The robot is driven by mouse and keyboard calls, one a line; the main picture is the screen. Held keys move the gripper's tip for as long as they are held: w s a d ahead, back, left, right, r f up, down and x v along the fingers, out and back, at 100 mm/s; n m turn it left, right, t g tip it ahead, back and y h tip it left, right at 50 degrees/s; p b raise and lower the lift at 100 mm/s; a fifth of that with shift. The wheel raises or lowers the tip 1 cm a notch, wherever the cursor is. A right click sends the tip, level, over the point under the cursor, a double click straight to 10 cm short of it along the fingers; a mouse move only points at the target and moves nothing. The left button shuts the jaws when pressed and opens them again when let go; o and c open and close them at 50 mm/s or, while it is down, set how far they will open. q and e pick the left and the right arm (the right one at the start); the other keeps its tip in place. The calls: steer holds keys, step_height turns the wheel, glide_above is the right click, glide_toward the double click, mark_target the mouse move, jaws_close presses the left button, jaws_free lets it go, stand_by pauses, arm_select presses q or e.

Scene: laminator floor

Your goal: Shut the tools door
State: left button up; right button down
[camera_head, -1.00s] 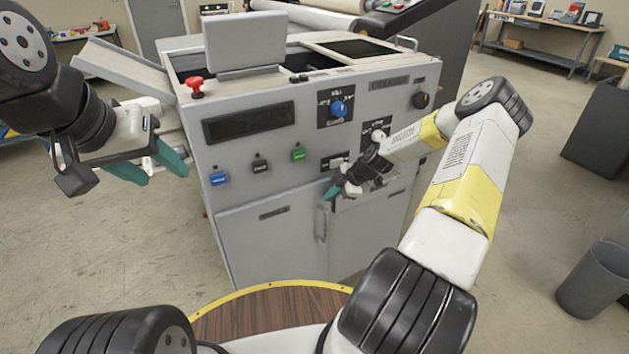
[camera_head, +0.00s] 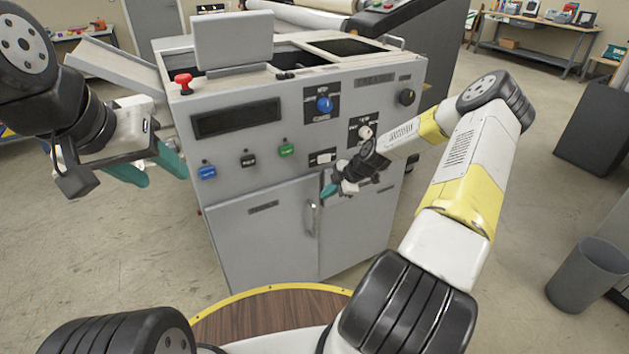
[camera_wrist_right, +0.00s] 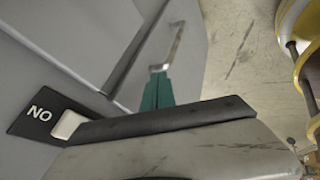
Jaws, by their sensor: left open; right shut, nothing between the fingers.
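The grey machine (camera_head: 240,163) has two lower front doors: a left door (camera_head: 258,245) and a right door (camera_head: 352,232). Their small labels are too small to read, so I cannot tell which is the tools door, or whether either stands slightly ajar. A vertical handle (camera_head: 312,218) sits near the seam between them. My right gripper (camera_head: 329,190) is shut and empty, just above and right of this handle. In the right wrist view, its teal fingertips (camera_wrist_right: 158,80) point toward the handle (camera_wrist_right: 172,48); contact is unclear. My left gripper (camera_head: 160,172) is open and empty, left of the machine.
Buttons, a dark display (camera_head: 236,118) and a red knob (camera_head: 183,83) sit on the machine above the doors. A grey bin (camera_head: 588,275) stands at the right. A workbench (camera_head: 540,38) is at the back right. The floor between machine and bin is clear.

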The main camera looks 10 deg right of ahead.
steer(key=v, duration=0.8)
steer(key=s+a+r+m+g+h, duration=0.1)
steer(key=s+a+r+m+h, duration=0.25)
steer(key=s+r, duration=0.55)
steer(key=s+a+r+m+h, duration=0.25)
steer(key=s+r+m, duration=0.25)
steer(key=r, duration=0.8)
steer(key=s+a+r+m+t+y, duration=0.1)
steer(key=s+a+r+m, duration=0.1)
steer(key=s+r+m, duration=0.3)
steer(key=s+a+r+m+t+y, duration=0.1)
steer(key=s+a+r+m, duration=0.2)
steer(key=s, duration=0.9)
steer(key=shift+r+m+y, duration=0.3)
steer(key=shift+r+m, duration=0.55)
steer(key=shift+w+a, duration=0.1)
